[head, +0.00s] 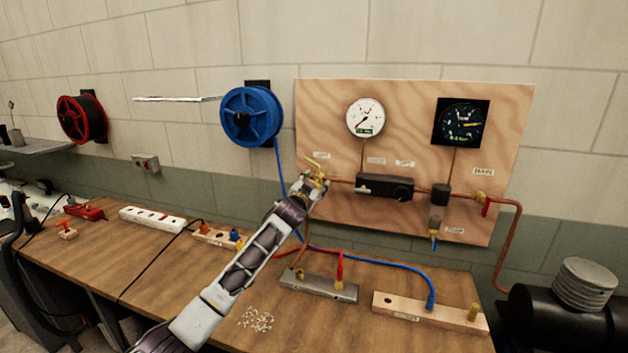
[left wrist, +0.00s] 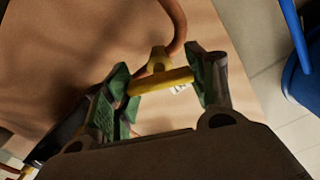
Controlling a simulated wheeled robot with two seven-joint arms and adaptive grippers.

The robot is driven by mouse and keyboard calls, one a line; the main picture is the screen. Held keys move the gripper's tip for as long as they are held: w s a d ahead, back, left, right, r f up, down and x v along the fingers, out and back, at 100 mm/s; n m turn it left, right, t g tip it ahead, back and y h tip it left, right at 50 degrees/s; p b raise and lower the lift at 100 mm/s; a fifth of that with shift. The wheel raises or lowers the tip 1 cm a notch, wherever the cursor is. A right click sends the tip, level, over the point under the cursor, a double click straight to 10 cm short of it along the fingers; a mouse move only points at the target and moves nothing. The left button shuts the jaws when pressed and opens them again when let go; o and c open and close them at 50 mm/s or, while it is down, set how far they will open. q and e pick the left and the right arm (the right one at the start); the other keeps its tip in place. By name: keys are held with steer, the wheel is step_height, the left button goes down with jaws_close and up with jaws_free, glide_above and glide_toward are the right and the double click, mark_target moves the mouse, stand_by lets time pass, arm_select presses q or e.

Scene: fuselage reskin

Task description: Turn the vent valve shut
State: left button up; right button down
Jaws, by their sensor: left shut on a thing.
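A valve with a yellow lever handle (head: 316,163) sits at the left end of the copper pipe on the plywood panel (head: 405,95). A small label is beside it, too small to read. My left gripper (head: 319,181) reaches up to this valve from the lower left. In the left wrist view the yellow handle (left wrist: 160,81) lies between the green-padded fingers of my left gripper (left wrist: 163,77), which is shut on it. The handle looks like a T-bar on a yellow stem. The valve body is partly hidden by the gripper. My right gripper is out of view.
The panel also carries a white gauge (head: 365,118), a dark gauge (head: 461,121), a black regulator block (head: 385,187) and a red-handled valve (head: 486,205). A blue hose reel (head: 250,116) hangs left of the panel. Hoses and fitting blocks lie on the wooden bench (head: 205,285).

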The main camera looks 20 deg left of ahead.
arm_select(q)
steer(key=m+p, duration=0.2)
steer(key=shift+r+m, duration=0.15)
steer(key=shift+m, duration=0.65)
steer(key=m+p, duration=0.2)
steer(key=m, duration=0.1)
steer(key=shift+d+m, duration=0.1)
steer(key=shift+m, duration=0.2)
steer(key=m+p, duration=0.2)
steer(key=shift+m, duration=0.4)
steer(key=m, duration=0.1)
steer(key=m+p, duration=0.1)
steer(key=shift+f+m, duration=0.25)
steer(key=shift+m, duration=0.15)
steer(key=shift+f+m, duration=0.15)
steer(key=shift+m, duration=0.25)
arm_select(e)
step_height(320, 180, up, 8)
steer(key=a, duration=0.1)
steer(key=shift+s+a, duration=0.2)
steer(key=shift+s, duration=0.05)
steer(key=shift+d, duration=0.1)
arm_select(q)
steer(key=o, duration=1)
steer(key=shift+d, duration=0.1)
steer(key=shift+o, duration=0.2)
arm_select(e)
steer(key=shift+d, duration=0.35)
